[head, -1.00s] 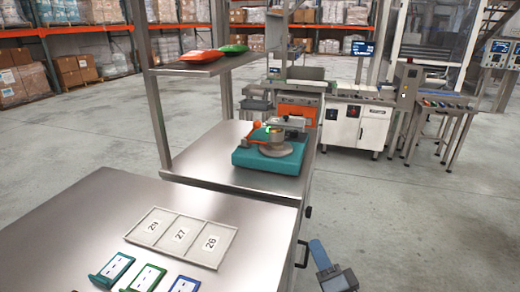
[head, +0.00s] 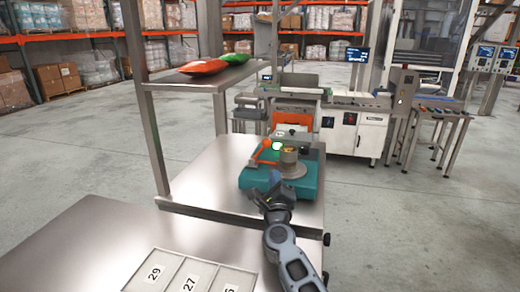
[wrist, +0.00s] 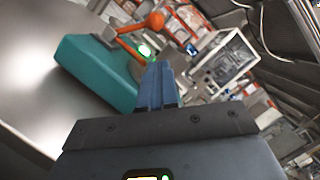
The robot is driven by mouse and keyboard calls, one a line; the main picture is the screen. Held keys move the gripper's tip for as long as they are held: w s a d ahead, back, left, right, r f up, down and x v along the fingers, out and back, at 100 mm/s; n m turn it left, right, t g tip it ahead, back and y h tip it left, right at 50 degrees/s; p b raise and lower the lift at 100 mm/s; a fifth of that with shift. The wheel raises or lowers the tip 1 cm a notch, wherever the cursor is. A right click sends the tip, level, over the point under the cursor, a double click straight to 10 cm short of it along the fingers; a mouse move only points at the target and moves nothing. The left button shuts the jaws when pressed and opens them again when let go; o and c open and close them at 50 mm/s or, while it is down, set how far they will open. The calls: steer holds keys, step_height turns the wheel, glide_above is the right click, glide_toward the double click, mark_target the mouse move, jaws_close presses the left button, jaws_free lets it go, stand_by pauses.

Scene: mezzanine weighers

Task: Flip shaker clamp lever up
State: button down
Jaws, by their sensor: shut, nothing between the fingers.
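The shaker (head: 263,180) is a teal box on the metal table in the head view. It carries a round metal platform and a pot-like vessel (head: 289,158). The orange clamp lever (head: 262,151) is on its left side, slanting and ending in a round knob; it also shows in the wrist view (wrist: 155,20). A bright green-white spot shows beside the lever. My gripper (head: 276,178) is in front of the shaker, its blue fingers (wrist: 157,85) together and empty. In the wrist view the fingertips overlap the shaker's right side; I cannot tell whether they touch. The fingers hide part of the platform.
A shelf (head: 205,77) with red and green bags stands over the table's left. A white tray (head: 185,275) with numbered sections lies on the near table (head: 90,245). White machines (head: 355,130) stand behind. Open floor lies to the right.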

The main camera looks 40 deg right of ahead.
steer(key=shift+w+r, duration=0.15)
steer(key=shift+w, duration=0.6)
steer(key=shift+d, duration=0.1)
steer(key=b+x, duration=0.3)
steer(key=x, duration=0.6)
steer(key=shift+b, duration=0.35)
steer(key=shift+w+d, duration=0.3)
steer(key=shift+w, duration=0.05)
steer(key=shift+r, duration=0.1)
